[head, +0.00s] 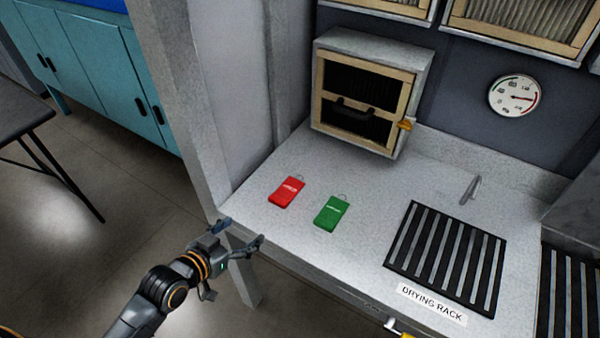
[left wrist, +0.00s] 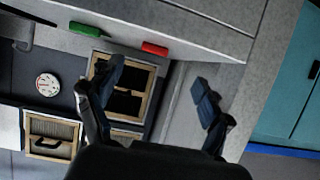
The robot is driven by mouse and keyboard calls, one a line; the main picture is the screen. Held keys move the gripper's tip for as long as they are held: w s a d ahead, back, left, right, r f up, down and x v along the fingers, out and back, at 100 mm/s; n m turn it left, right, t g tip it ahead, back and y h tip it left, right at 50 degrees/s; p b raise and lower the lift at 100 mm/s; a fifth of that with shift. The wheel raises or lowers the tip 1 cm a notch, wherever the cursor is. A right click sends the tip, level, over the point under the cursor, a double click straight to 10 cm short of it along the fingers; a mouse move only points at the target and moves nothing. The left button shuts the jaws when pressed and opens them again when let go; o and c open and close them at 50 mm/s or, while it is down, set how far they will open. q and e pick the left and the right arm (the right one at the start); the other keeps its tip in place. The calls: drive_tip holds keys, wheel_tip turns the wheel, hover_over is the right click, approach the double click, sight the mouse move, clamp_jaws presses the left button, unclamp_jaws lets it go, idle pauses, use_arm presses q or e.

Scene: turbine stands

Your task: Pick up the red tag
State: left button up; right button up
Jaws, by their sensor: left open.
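The red tag (head: 287,192) lies flat on the grey counter (head: 262,240), left of the green tag (head: 332,212). Each tag has a small ring at its far end. My left gripper (head: 240,234) is open and empty at the counter's front left corner, nearer than the red tag and apart from it. In the left wrist view the red tag (left wrist: 154,48) and green tag (left wrist: 88,30) show beyond the open fingers (left wrist: 160,80). My right gripper is not in view.
A small cabinet (head: 413,92) with a framed door stands behind the tags. A drying rack (head: 447,255) lies to the right, with a tap-like metal piece (head: 470,190) behind it. A grey post (head: 185,100) rises at the counter's left. The counter around the tags is clear.

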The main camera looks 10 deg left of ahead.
sight(276, 202)
use_arm(q)
drive_tip(key=shift+t, duration=0.3)
drive_tip(key=w, duration=0.1)
drive_tip(key=w+d, duration=0.1)
drive_tip(key=w, duration=0.1)
drive_tip(key=w+d, duration=0.1)
drive_tip(key=shift+w+d+r+p, duration=0.2)
drive_tip(key=shift+w+d+p, duration=0.05)
drive_tip(key=shift+w+p, duration=0.1)
drive_tip(key=x, duration=0.2)
drive_tip(key=shift+w+d+f, duration=0.1)
drive_tip(key=shift+w+f, duration=0.15)
drive_tip(key=shift+w+d+f, duration=0.1)
drive_tip(key=shift+w+f, duration=0.05)
drive_tip(key=shift+w, duration=0.25)
drive_tip(key=shift+w+f, duration=0.1)
drive_tip(key=shift+w, duration=0.1)
drive_tip(key=p+x, duration=0.1)
drive_tip(key=x, duration=0.3)
drive_tip(key=shift+w+f, duration=0.25)
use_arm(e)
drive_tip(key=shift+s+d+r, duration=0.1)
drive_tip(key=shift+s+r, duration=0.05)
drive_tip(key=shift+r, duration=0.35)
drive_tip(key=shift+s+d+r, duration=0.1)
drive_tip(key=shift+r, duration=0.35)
use_arm(q)
drive_tip(key=shift+s, duration=0.1)
drive_tip(key=shift+c, duration=0.4)
